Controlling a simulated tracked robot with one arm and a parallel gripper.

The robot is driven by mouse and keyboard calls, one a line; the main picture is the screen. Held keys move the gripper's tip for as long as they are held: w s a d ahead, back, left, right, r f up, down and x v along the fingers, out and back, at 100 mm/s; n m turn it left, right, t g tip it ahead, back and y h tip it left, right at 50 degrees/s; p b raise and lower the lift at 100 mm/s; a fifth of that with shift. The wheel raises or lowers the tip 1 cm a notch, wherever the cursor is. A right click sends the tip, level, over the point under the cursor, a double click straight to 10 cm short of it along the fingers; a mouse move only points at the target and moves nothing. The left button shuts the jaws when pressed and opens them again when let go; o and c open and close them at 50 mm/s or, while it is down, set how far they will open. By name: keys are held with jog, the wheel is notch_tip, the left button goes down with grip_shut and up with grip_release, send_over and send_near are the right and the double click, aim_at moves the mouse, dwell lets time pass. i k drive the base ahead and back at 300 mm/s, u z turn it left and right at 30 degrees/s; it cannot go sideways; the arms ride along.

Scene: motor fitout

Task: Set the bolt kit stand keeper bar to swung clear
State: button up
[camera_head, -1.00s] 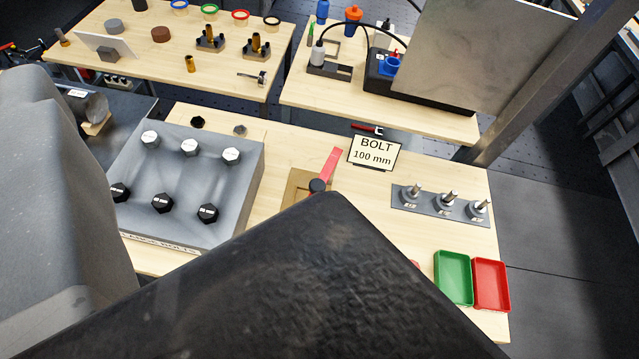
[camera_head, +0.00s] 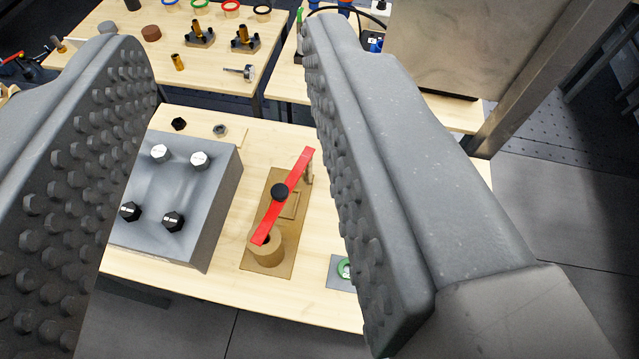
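The bolt kit stand (camera_head: 282,262) is a tan-brown plate with a round post, lying on the wooden table. Its red keeper bar (camera_head: 296,178) runs diagonally across the stand, from above the round post up to a small post at the far right. A black knob (camera_head: 279,192) sits on the middle of the bar. My gripper (camera_head: 215,50) is open, with two large grey studded fingers wide apart at left and right. The bar and stand show between the fingers, further off, and nothing is held.
A grey block with black and white bolt heads (camera_head: 180,195) stands just left of the stand. A dark nut (camera_head: 179,124) and a grey nut (camera_head: 220,130) lie behind it. The right finger hides much of the table's right side. A back table (camera_head: 205,75) holds small parts.

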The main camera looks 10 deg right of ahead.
aim_at(281, 193)
jog(key=k, duration=1.35)
jog(key=u, duration=0.25)
jog(key=i, duration=1.75)
jog(key=z, duration=0.35)
